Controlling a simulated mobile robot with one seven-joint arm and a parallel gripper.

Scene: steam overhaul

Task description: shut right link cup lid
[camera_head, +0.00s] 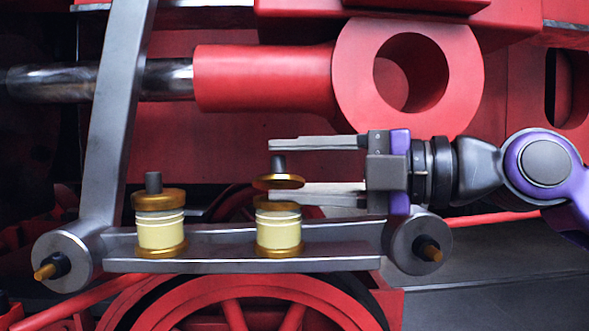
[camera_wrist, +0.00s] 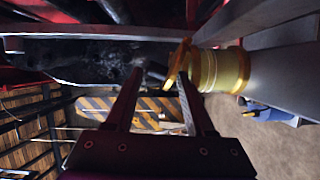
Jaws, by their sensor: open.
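The right link cup (camera_head: 278,232) is a cream cylinder with brass rims, standing upright on the grey link. Its brass lid (camera_head: 279,181) with a grey knob is raised and slightly tilted above the cup, with a gap between them. In the wrist view the lid (camera_wrist: 178,62) stands off the cup (camera_wrist: 220,70). My gripper (camera_head: 270,168) comes from the right, its fingers open one above the other. The knob and lid lie near the fingertips, and the lower finger overlaps the gap between lid and cup. I cannot tell whether it touches either.
The left link cup (camera_head: 160,232) stands on the same grey link (camera_head: 335,240), its lid seated on top. A sloping grey bar (camera_head: 118,110) rises at the left. A red rod with a large ring end (camera_head: 265,78) runs close above my gripper.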

